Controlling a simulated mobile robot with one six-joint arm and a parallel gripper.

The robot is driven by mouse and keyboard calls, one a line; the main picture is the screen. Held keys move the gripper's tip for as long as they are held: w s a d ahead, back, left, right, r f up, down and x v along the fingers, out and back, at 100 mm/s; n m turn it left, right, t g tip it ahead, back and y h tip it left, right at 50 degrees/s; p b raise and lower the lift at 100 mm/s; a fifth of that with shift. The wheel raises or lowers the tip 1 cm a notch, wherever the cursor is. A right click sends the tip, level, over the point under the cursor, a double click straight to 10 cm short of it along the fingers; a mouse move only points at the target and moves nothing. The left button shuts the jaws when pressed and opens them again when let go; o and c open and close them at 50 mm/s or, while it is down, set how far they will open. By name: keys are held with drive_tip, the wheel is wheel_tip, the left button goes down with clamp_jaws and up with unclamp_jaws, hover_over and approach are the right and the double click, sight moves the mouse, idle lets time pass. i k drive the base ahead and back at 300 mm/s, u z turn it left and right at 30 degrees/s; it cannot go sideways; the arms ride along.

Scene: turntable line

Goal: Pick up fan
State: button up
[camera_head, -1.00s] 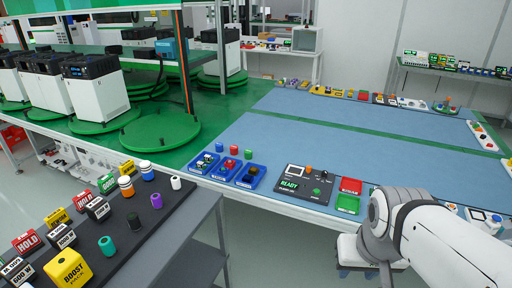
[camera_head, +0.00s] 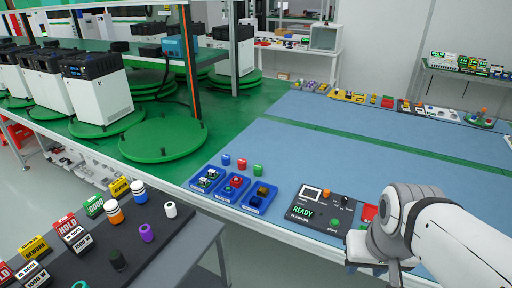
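I cannot clearly pick out a fan; the small parts are too tiny to name. Three blue trays stand at the near left edge of the blue-topped table: a left tray (camera_head: 196,187) with white and dark parts, a middle tray (camera_head: 222,196) with a red part, and a right tray (camera_head: 250,205) with a dark and yellowish part. My white arm enters from the lower right, over the table's near edge. My gripper does not show clearly; the arm's end is hidden or below the frame.
A black READY panel (camera_head: 303,213) lies right of the trays. Blue, red and green cylinders stand behind them. A dark side table (camera_head: 190,232) at lower left carries labelled blocks and cylinders. Green turntables (camera_head: 160,140) and white machines are at left. The blue mat's middle (camera_head: 370,150) is clear.

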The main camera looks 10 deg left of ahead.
sight(237, 185)
drive_tip(key=i, duration=1.05)
drive_tip(key=z, duration=0.1)
